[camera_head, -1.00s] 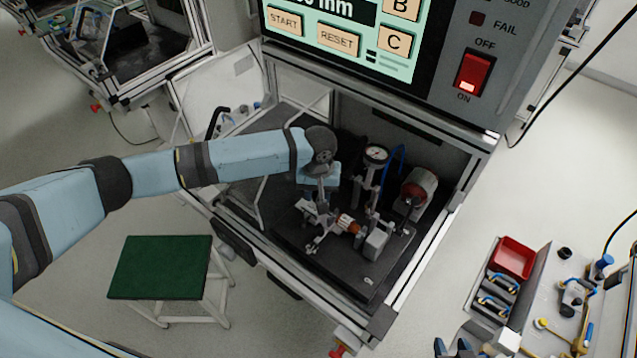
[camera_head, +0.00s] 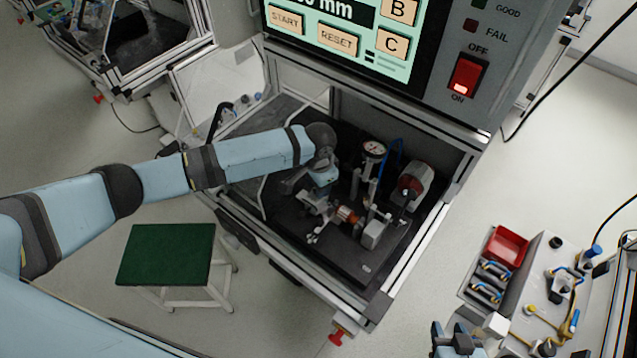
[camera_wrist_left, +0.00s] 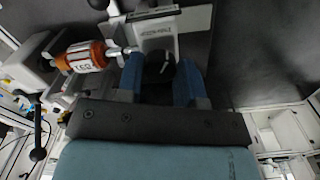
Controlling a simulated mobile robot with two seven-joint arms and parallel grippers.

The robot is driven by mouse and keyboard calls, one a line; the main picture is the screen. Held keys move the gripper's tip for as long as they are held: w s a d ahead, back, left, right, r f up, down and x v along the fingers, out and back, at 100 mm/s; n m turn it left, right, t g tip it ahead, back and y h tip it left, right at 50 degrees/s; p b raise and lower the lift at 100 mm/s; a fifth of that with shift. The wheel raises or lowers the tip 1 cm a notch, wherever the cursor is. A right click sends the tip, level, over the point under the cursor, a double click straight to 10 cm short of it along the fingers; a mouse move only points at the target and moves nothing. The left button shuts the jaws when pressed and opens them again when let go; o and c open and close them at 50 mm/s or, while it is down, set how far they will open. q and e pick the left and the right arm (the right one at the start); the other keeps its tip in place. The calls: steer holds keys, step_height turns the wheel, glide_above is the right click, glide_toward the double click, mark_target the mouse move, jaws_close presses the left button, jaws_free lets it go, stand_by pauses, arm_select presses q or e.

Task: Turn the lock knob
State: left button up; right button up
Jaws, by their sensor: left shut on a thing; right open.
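In the left wrist view my left gripper (camera_wrist_left: 160,80) has two blue fingers, one on each side of a dark round knob (camera_wrist_left: 158,66), which I take as the lock knob. The fingers are shut on it, and they hide much of it. In the head view the left wrist hangs over the metal fixture (camera_head: 318,203) inside the test bay, and its fingertips cannot be made out. An orange and silver part (camera_wrist_left: 86,57) lies clamped in the fixture beside the gripper. My right gripper (camera_head: 458,338) is open and empty at the bottom edge of the head view.
A dial gauge (camera_head: 373,150) and a red-ended motor (camera_head: 413,184) stand behind the fixture. The machine panel (camera_head: 470,78) overhangs the bay. A red bin (camera_head: 506,246) sits on the right bench. A green-topped stool (camera_head: 166,255) stands at the left.

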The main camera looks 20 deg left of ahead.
arm_select(q)
steer(key=shift+r+m, duration=0.1)
steer(key=shift+m, duration=0.9)
arm_select(e)
steer(key=shift+a+r, duration=0.1)
steer(key=shift+r, duration=0.15)
steer(key=shift+f, duration=0.15)
arm_select(q)
steer(key=o, duration=0.9)
steer(key=shift+d, duration=0.1)
arm_select(e)
steer(key=shift+s+f, duration=0.1)
arm_select(q)
steer(key=shift+r+b, duration=1.1)
steer(key=shift+r, duration=5.8)
arm_select(e)
steer(key=shift+f+n, duration=0.3)
steer(key=shift+f, duration=0.3)
steer(key=shift+r, duration=0.1)
